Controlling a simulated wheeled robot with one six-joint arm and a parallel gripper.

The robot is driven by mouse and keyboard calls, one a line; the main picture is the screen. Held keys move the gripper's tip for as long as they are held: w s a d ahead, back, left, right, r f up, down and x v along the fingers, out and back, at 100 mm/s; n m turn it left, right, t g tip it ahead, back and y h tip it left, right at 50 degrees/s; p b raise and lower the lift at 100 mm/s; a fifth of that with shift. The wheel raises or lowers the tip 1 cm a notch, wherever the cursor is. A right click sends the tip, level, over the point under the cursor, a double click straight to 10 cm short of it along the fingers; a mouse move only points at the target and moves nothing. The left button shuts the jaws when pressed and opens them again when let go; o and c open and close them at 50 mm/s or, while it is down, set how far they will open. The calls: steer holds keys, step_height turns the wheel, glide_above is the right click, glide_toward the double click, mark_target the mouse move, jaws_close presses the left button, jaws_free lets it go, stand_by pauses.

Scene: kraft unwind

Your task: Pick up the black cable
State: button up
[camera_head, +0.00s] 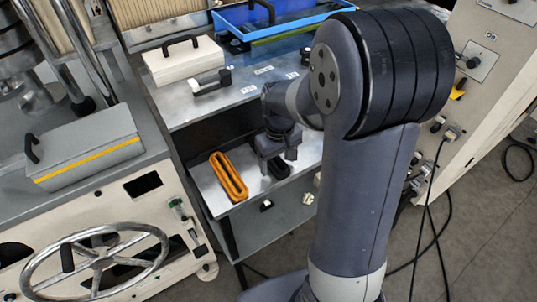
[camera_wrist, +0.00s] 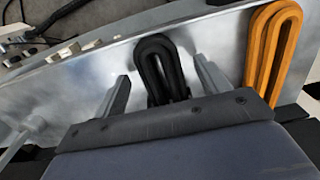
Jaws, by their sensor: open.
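The black cable (camera_wrist: 158,62) is a folded, elongated loop on the grey metal shelf. In the wrist view it lies between the two fingers of my gripper (camera_wrist: 160,88), with a gap to each finger. Its near end is hidden behind the gripper body. In the head view the black cable (camera_head: 277,168) shows only as a small dark piece under my gripper (camera_head: 278,158). My gripper is open and points down at the shelf.
An orange cable loop (camera_head: 229,177) lies on the same shelf (camera_head: 212,193), left of the black one; it also shows in the wrist view (camera_wrist: 270,50). A counter (camera_head: 190,103) with a white box (camera_head: 183,62) and a blue tray (camera_head: 285,33) stands above and behind.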

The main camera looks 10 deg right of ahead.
steer(key=shift+c, duration=0.3)
steer(key=c, duration=1)
steer(key=shift+r, duration=0.1)
